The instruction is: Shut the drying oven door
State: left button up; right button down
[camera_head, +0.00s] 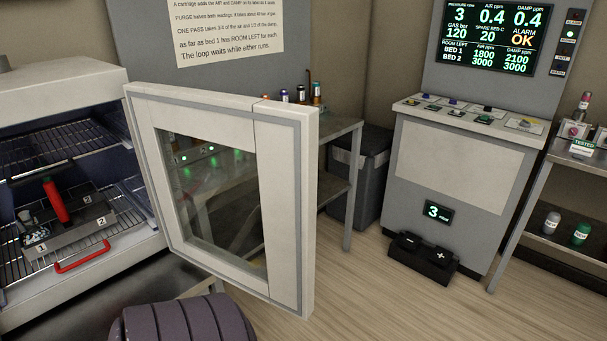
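The drying oven door (292,200) stands wide open, swung out from the oven (60,90) towards the middle of the view. It has a pale frame around a glass window (210,200). Its left edge is beside the oven's right side and its right edge stands free over the floor. The oven's interior is exposed, with wire racks (60,140). On the lower rack sits a grey tray (72,232) marked 1 and 2, with a red cylinder (55,202) leaning in it and a red handle (85,252) at its front. Neither of my grippers is in view.
Behind the door stands a metal table (345,130) with small bottles (300,95), and a dark bin (372,170). A grey console (455,165) with a screen (495,35) and a black pedal (422,258) stand right of it. Open floor (365,300) lies right of the door.

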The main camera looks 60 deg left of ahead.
aim_at(283, 137)
jog(key=i+l+u, duration=0.1)
jog(key=i+u, duration=0.15)
jog(key=i, duration=0.15)
jog(key=i+l+u, duration=0.15)
jog(key=i+u, duration=0.3)
jog(key=u, duration=0.25)
jog(key=i+u, duration=0.15)
jog(key=u, duration=0.25)
jog(key=i+u, duration=0.15)
jog(key=u, duration=0.25)
jog(key=i+l+u, duration=0.15)
jog(key=u, duration=0.25)
jog(key=i+l+u, duration=0.1)
jog(key=u, duration=0.35)
